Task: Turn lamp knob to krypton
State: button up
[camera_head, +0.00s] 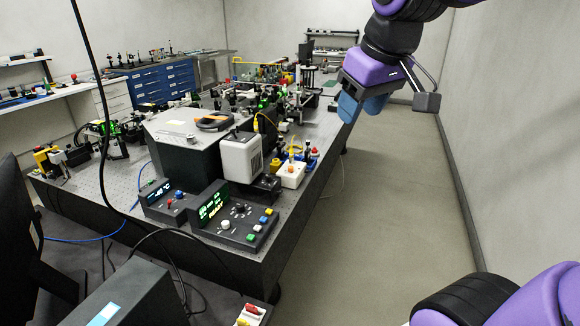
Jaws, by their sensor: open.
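A dark control box (246,232) with a green lit display stands at the front edge of the optical table. On its sloped panel are a black dial knob (240,210), a pale round knob (226,224) and several coloured buttons. Their labels are too small to read, so I cannot tell which knob is the lamp knob or where it points. My gripper (361,108), with blue fingers, hangs open and empty at the upper right, above and well apart from the box.
A smaller box (168,196) with a blue display and red knob sits to the left. A white tray (292,175) with small bottles and a grey-white housing (241,157) stand behind the control box. Cables run at the left. The floor (380,230) to the right is clear.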

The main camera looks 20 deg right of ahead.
jog(key=w+d+n+g, duration=0.1)
jog(key=w+d+n, duration=0.15)
jog(key=w, duration=1.25)
jog(key=n+g, duration=0.3)
jog(key=n, duration=0.5)
send_over(290, 167)
notch_tip(290, 167, down, 26)
jog(key=shift+m, duration=0.25)
notch_tip(290, 167, down, 10)
jog(key=shift+w+f, duration=0.1)
jog(key=shift+f, duration=0.15)
grip_shut()
